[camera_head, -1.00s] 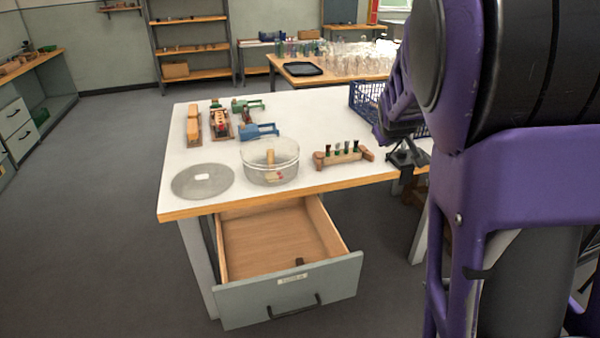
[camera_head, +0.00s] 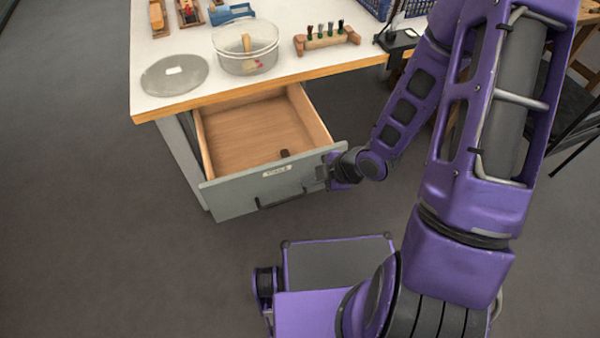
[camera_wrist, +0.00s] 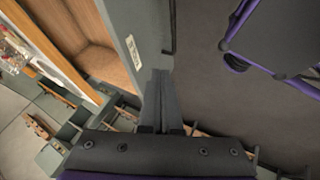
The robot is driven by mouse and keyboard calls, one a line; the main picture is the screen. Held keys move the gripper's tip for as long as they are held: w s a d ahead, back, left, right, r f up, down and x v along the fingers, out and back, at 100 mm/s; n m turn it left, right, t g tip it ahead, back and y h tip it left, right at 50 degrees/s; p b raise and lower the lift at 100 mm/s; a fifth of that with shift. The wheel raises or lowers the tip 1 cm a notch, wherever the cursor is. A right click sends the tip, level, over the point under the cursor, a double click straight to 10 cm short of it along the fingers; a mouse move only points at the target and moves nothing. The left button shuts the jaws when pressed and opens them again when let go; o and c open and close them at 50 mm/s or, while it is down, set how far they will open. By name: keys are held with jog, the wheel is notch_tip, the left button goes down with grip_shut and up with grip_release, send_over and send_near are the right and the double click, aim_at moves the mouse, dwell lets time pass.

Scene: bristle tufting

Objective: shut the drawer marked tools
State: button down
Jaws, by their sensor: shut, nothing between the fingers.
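The drawer's grey front panel (camera_head: 230,193) stands pulled out from under the workbench, with a small light label (camera_head: 277,171) and a dark bar handle (camera_head: 285,200). The label's print is too small to read surely. The wooden inside (camera_head: 250,135) is open, with a small dark object (camera_head: 285,153) behind the front panel. My gripper (camera_head: 323,175) is shut and empty at the right end of the front panel, beside the handle. In the wrist view the closed fingers (camera_wrist: 159,78) overlap the panel (camera_wrist: 122,30) near its label (camera_wrist: 134,51); I cannot tell whether they touch.
The white workbench top (camera_head: 205,95) holds a clear bowl (camera_head: 245,62), a round lid (camera_head: 174,75) and a wooden rack (camera_head: 326,39). A blue crate (camera_head: 412,8) stands at the back right. The grey floor (camera_head: 110,260) in front and left is clear.

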jog(key=b, duration=0.2)
send_near(278, 177)
notch_tip(278, 177, down, 4)
jog(key=s+a, duration=0.1)
jog(key=s, duration=0.2)
jog(key=w, duration=0.2)
jog(key=w+a, duration=0.1)
jog(key=w, duration=0.1)
jog(key=shift+w+a+p, duration=0.15)
jog(key=shift+w+p, duration=0.05)
jog(key=shift+p, duration=0.1)
jog(key=shift+w, duration=0.1)
